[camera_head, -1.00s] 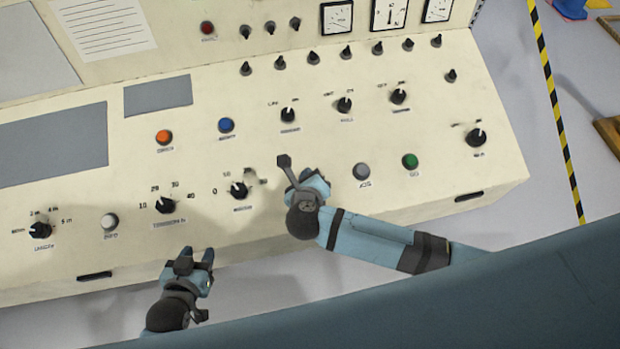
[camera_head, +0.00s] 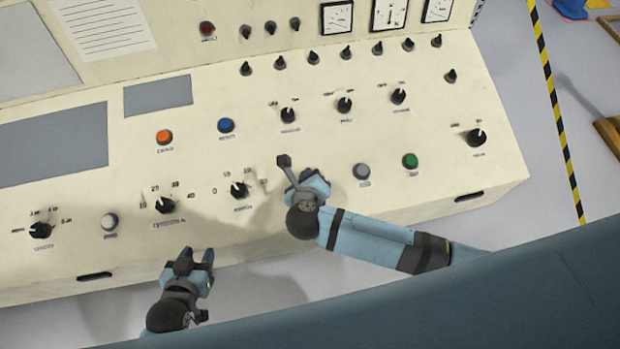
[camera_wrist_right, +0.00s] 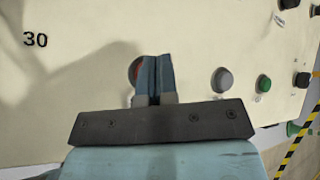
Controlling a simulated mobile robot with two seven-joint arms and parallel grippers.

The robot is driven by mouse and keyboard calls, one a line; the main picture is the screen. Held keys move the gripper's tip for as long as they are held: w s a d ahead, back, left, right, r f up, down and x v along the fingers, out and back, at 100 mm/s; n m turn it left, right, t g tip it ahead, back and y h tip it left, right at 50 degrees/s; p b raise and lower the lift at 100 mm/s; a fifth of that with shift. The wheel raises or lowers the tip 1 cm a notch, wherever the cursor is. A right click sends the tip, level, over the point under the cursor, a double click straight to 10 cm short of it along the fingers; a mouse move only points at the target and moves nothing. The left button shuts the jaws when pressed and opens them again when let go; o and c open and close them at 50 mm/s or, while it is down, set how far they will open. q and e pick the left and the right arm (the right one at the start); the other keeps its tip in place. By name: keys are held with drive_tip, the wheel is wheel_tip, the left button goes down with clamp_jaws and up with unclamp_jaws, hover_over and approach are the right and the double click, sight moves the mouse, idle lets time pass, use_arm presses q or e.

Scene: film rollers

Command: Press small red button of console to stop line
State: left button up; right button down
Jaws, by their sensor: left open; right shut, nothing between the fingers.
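The cream console (camera_head: 245,150) fills most of the head view. A red button (camera_wrist_right: 133,70) shows in the right wrist view, partly hidden behind my right gripper's fingers. In the head view my right gripper (camera_head: 314,182) and its wrist cover that spot. My right gripper is shut and empty, and its fingers (camera_wrist_right: 157,78) overlap the red button's right side in the wrist view. I cannot tell whether they touch it. My left gripper (camera_head: 197,258) is open and empty in front of the console's front edge.
Beside the right gripper are a grey button (camera_head: 361,171) and a green button (camera_head: 410,161). An orange button (camera_head: 164,137), a blue button (camera_head: 226,125), a white button (camera_head: 109,221) and several black knobs spread over the panel. A dark red round fitting (camera_head: 207,29) is on the upright panel.

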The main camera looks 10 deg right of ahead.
drive_tip(key=shift+f, duration=0.15)
drive_tip(key=shift+f, duration=0.3)
drive_tip(key=shift+w+f+b, duration=0.15)
drive_tip(key=shift+f+b, duration=0.3)
drive_tip(key=shift+b, duration=0.05)
idle(0.6)
drive_tip(key=shift+r, duration=0.15)
drive_tip(key=shift+s+r+p, duration=0.2)
drive_tip(key=shift+r+p, duration=0.55)
drive_tip(key=shift+p, duration=0.15)
drive_tip(key=shift+r+p, duration=0.25)
drive_tip(key=shift+p, duration=0.05)
drive_tip(key=r+p, duration=0.1)
drive_tip(key=r, duration=0.1)
drive_tip(key=s+r+p, duration=0.1)
drive_tip(key=r+p, duration=0.1)
drive_tip(key=shift+r, duration=0.15)
